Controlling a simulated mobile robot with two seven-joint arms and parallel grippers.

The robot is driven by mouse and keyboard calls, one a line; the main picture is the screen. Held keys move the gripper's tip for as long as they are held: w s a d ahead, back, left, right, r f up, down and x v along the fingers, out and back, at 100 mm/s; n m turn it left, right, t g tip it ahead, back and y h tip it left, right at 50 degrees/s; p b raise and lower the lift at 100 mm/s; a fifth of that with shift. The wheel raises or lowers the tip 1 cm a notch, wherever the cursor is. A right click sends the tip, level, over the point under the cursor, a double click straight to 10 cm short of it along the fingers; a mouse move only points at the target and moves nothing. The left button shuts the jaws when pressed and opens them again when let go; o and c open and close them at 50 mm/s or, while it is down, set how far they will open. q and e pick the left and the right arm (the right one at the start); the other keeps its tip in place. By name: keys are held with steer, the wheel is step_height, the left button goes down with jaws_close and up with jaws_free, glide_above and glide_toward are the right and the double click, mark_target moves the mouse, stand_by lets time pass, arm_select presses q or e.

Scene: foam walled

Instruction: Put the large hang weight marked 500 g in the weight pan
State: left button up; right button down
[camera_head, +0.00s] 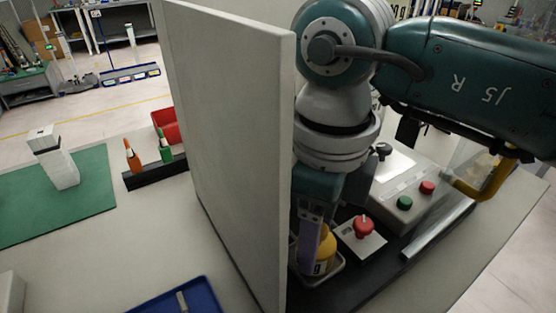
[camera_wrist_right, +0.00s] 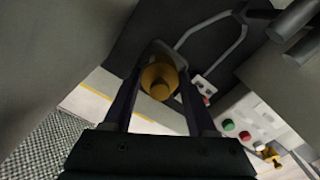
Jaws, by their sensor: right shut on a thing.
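The hang weight, a yellow-brass cylinder (camera_head: 327,251) with a dark mark on its side, is right of the tall panel in the head view. The mark is too small to read. My right gripper (camera_head: 311,237) is shut on it. In the right wrist view, its two fingers (camera_wrist_right: 162,82) stand on either side of the round brass top (camera_wrist_right: 160,76). A shallow pan with a pale rim (camera_head: 335,273) lies around the weight's foot. I cannot tell whether the weight touches the pan's floor. My left gripper is not in view.
A tall grey panel (camera_head: 235,140) stands close left of my right gripper. A red knob on a plate (camera_head: 363,228) and a box with green and red buttons (camera_head: 411,196) are to the right. Beyond the panel are a blue tray (camera_head: 180,300) and a green mat (camera_head: 85,190).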

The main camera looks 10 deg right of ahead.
steer(key=shift+c, duration=1)
jaws_free()
steer(key=shift+f, duration=0.1)
step_height(320, 180, up, 12)
